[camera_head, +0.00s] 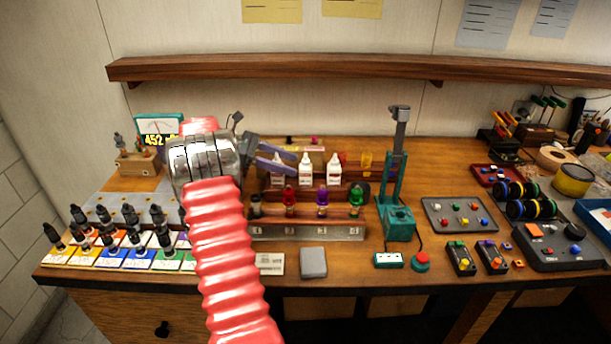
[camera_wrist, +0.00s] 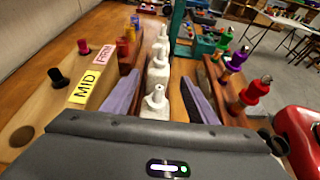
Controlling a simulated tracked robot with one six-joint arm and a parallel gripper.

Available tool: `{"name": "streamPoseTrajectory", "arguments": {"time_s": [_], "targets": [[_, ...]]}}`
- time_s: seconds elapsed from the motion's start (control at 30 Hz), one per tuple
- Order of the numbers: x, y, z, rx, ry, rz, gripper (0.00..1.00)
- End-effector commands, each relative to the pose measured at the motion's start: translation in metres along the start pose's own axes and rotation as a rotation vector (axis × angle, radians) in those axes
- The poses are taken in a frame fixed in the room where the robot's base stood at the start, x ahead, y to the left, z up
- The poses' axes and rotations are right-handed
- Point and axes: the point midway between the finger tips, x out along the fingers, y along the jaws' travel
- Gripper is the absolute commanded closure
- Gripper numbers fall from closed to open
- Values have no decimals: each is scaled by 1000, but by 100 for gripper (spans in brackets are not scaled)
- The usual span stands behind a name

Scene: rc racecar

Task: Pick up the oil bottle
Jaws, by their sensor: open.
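Several white bottles with narrow nozzle tips stand upright in a row behind the front rack. The middle visible one (camera_head: 305,171) and the right one (camera_head: 333,171) show clearly in the head view. No bottle label is readable as oil, so I cannot tell which is meant. My gripper (camera_head: 292,162) is open at the left end of this row. In the wrist view, the nearest white bottle (camera_wrist: 155,107) stands between the purple-grey fingers of my gripper (camera_wrist: 163,82), with a gap on each side. Another white bottle (camera_wrist: 158,74) stands just beyond it.
Red, purple and green pieces (camera_head: 322,198) stand in the front rack (camera_head: 310,233), close to the right finger. A wooden block (camera_wrist: 60,88) marked MID and FIRM lies left of the fingers. A green press (camera_head: 397,215) stands right of the row. A shelf (camera_head: 360,70) runs above.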

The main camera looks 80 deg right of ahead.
Motion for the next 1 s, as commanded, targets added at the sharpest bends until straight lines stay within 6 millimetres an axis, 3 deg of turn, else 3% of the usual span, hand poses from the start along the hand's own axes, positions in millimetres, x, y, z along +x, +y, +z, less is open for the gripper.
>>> {"name": "streamPoseTrajectory", "arguments": {"time_s": [0.4, 0.93, 1.0], "targets": [[46, 3, 0, 0, 1, -1, 47], [46, 3, 0, 0, 1, 0, 47], [46, 3, 0, 0, 1, 0, 50]]}}
